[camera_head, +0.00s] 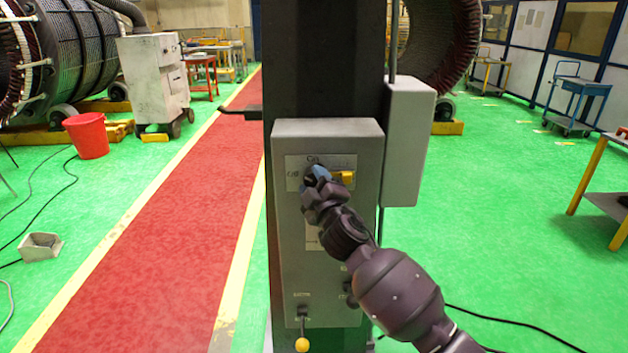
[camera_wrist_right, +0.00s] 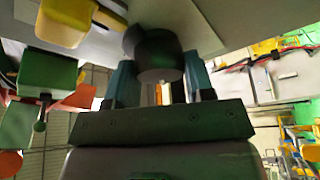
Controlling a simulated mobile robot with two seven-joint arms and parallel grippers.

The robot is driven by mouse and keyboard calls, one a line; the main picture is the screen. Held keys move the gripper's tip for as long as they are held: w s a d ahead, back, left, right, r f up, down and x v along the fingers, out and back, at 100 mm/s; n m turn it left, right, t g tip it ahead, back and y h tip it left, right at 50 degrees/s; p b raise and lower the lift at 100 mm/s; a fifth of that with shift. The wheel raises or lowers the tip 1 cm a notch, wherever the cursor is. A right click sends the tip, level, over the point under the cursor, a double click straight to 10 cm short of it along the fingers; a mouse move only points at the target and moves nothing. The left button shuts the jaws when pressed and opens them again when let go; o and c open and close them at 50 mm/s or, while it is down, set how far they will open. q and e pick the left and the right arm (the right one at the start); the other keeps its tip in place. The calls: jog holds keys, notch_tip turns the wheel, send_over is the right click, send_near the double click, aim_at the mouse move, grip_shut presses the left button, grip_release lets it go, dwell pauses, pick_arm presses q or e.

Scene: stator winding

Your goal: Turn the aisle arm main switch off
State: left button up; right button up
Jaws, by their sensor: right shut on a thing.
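The aisle arm's grey control box (camera_head: 290,235) is mounted on a dark column. A label plate near its top reads "On" above the switch. My right gripper (camera_head: 312,178) is at this plate, with its blue fingers shut on the dark main switch knob, which it mostly hides in the head view. In the right wrist view the round black knob (camera_wrist_right: 158,55) sits between the two blue fingers of the gripper (camera_wrist_right: 158,85). I cannot tell the knob's exact setting. My left gripper is not in view.
A yellow part (camera_head: 344,177) sits right of the switch. A yellow-tipped lever (camera_head: 302,344) hangs at the box's bottom. A second grey box (camera_head: 408,140) is on the column's right side. A red bucket (camera_head: 87,135) and green floor lie beyond.

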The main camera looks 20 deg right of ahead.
jog(key=n+g, duration=0.1)
jog(key=n, duration=0.2)
jog(key=n+g+y, duration=0.1)
jog(key=n, duration=0.2)
jog(key=shift+r, duration=0.1)
jog(key=shift+n, duration=0.4)
jog(key=o, duration=0.9)
jog(key=s, duration=0.3)
jog(key=s+b, duration=0.1)
jog(key=s, duration=0.3)
jog(key=s+d, duration=0.1)
jog(key=s, duration=0.2)
jog(key=shift+s+d, duration=0.1)
jog(key=shift+s, duration=0.25)
